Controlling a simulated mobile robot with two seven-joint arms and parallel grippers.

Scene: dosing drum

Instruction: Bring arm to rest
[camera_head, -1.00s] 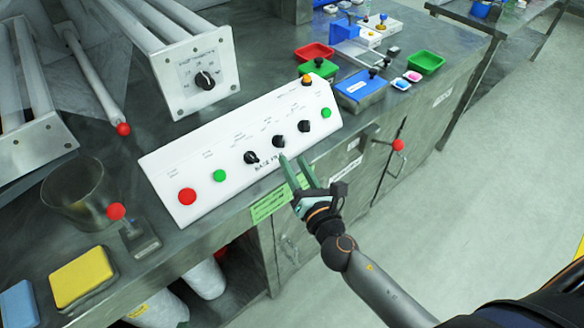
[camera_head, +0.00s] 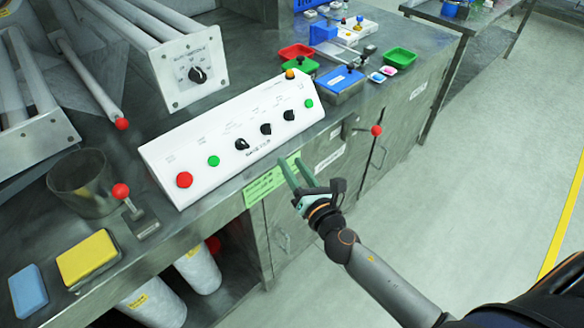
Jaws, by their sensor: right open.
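My right gripper (camera_head: 298,175) is in front of the bench, by the front edge below the white control panel (camera_head: 236,140). Its two green fingers are apart, with nothing between them, and it does not touch the panel. My right arm comes in from the lower right. The panel carries a red button (camera_head: 184,180), green buttons, several black knobs (camera_head: 266,129) and an orange button on top. My left gripper is not in view.
A red-knobbed lever (camera_head: 376,130) sticks out from the bench front, right of the gripper. A glass beaker (camera_head: 84,184), a yellow sponge (camera_head: 87,258) and a blue sponge (camera_head: 28,291) are at left. Coloured trays (camera_head: 400,59) stand behind. The floor at right is clear.

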